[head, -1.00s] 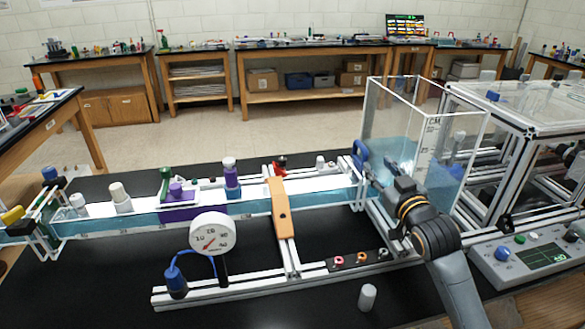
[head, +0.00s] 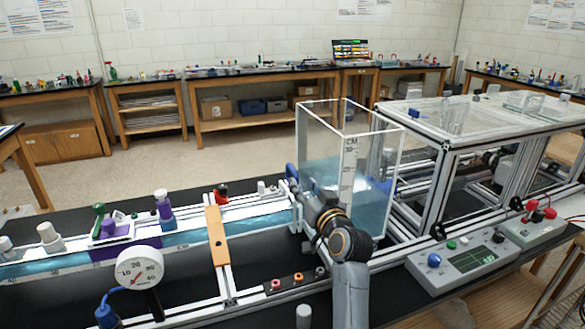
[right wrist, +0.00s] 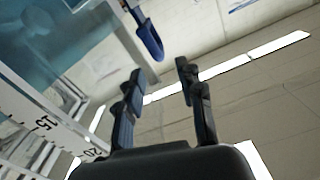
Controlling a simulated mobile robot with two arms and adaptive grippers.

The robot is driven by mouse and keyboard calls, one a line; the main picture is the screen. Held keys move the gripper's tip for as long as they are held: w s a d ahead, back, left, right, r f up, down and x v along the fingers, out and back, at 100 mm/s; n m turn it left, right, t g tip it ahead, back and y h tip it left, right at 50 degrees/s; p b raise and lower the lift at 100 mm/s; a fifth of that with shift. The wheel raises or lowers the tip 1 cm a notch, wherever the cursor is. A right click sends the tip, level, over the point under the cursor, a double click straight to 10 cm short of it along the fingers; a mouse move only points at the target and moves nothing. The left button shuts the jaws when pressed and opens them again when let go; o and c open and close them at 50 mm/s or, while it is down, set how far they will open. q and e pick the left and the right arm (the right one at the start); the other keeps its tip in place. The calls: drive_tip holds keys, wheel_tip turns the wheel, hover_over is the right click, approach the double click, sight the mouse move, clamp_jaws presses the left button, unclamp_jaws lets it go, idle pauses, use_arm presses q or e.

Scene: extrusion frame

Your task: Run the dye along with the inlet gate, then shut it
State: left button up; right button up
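The inlet gate's blue handle (head: 291,173) shows at the left side of the clear water tank (head: 349,165), partly hidden. In the right wrist view the blue loop handle (right wrist: 148,40) hangs beyond the fingertips, apart from them. My right gripper (head: 303,193) is beside the tank's left end; the right wrist view shows its two fingers (right wrist: 160,70) spread, with nothing between them. A purple dye band (head: 100,250) lies in the clear channel of blue water (head: 190,238), partly behind the round gauge. My left gripper is not in view.
The round dial gauge (head: 139,267) and an orange crossbar (head: 217,236) stand along the channel. A purple-and-white bottle (head: 164,207) stands on it. A control box (head: 463,262) with a green screen is at right. A small grey cylinder (head: 303,317) stands in front.

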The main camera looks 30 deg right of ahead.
sight(294, 172)
drive_tip(key=p+x, duration=0.1)
drive_tip(key=x, duration=0.7)
drive_tip(key=shift+w+d, duration=0.15)
drive_tip(key=shift+w, duration=0.15)
drive_tip(key=shift+w+d+p, duration=0.15)
drive_tip(key=shift+w+p, duration=0.15)
drive_tip(key=shift+w, duration=0.15)
clamp_jaws()
